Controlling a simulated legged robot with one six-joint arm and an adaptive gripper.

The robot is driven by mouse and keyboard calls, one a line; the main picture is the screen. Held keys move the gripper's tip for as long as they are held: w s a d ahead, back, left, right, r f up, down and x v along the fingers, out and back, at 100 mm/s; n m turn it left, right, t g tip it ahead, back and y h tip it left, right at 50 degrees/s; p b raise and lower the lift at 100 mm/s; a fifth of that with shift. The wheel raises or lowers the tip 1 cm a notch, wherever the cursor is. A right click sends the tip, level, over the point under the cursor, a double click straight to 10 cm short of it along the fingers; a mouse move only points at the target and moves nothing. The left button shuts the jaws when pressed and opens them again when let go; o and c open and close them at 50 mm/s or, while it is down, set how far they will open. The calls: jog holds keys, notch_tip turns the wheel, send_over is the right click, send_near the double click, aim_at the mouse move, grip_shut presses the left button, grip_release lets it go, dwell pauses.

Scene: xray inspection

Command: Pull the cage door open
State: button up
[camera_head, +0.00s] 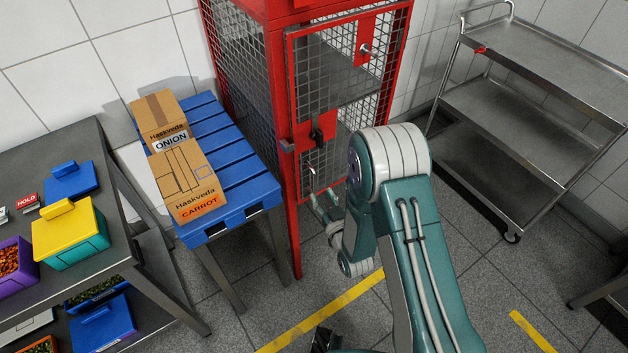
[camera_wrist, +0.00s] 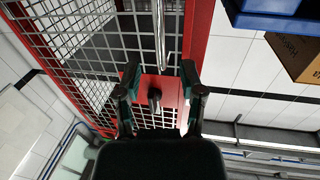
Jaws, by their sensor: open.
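The red cage (camera_head: 279,100) stands at the centre of the head view. Its mesh door (camera_head: 345,75) is in a red frame; I cannot tell if it is fully shut. My gripper (camera_head: 322,207) is by the lower door, partly hidden by my arm. In the wrist view my gripper (camera_wrist: 161,76) is open, its fingers on either side of a dark knob (camera_wrist: 154,97) on a red plate (camera_wrist: 168,90). I cannot tell whether they touch it.
A blue pallet (camera_head: 235,170) with an onion box (camera_head: 160,117) and a carrot box (camera_head: 188,180) stands left of the cage. A steel cart (camera_head: 540,115) stands to the right. A grey table (camera_head: 45,165) with bins is at far left. Floor before the cage looks clear.

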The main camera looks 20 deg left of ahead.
aim_at(315, 183)
jog(key=x, duration=0.6)
grip_shut()
